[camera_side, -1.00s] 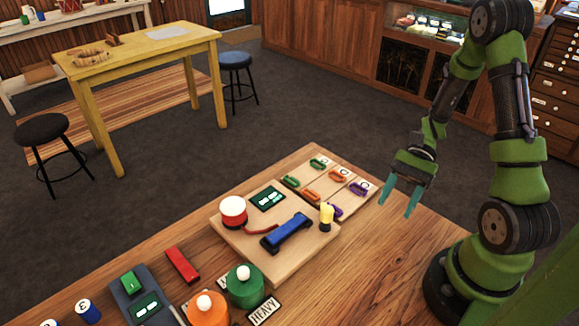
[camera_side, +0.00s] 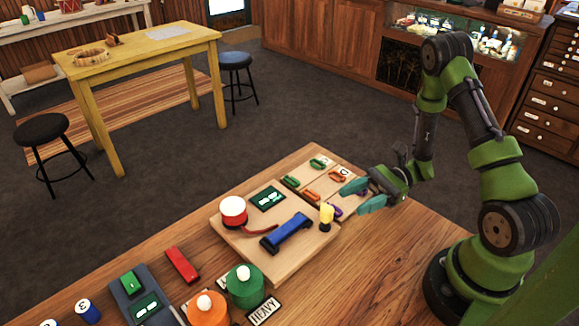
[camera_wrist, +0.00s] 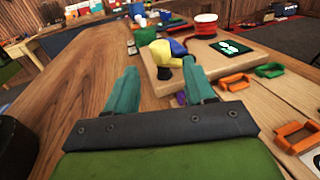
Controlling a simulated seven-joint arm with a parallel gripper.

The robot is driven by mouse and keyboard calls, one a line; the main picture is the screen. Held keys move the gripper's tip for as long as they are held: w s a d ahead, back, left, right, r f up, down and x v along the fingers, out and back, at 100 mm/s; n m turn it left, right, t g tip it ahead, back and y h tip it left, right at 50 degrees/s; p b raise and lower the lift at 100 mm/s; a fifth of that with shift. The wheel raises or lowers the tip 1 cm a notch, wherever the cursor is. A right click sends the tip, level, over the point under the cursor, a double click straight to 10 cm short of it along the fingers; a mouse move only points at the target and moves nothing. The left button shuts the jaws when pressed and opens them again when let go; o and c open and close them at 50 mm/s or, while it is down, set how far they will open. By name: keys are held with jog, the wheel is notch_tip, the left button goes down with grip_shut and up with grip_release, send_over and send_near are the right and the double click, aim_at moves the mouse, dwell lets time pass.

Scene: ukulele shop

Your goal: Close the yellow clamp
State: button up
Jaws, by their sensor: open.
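The yellow clamp (camera_side: 326,214) stands upright at the right end of the blue block (camera_side: 287,232) on a light wooden board (camera_side: 250,245). In the wrist view the yellow clamp (camera_wrist: 162,52) shows just beyond my fingertips, with the blue part behind it. My gripper (camera_side: 352,194) is to the right of the clamp in the side view, its teal fingers pointing left toward it. In the wrist view my gripper (camera_wrist: 162,80) is open and empty, with the clamp beyond the gap and apart from the fingers.
A red-and-white cylinder (camera_side: 233,211) and a dark green display (camera_side: 268,197) are on the board. Small coloured clips, such as an orange one (camera_wrist: 237,82), lie beside it. A green weight (camera_side: 244,287) and an orange weight (camera_side: 208,310) stand nearer the front.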

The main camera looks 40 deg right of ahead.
aim_at(332, 210)
jog(key=x, duration=0.8)
jog(key=shift+w+a, duration=0.1)
jog(key=shift+a, duration=0.3)
jog(key=c, duration=0.9)
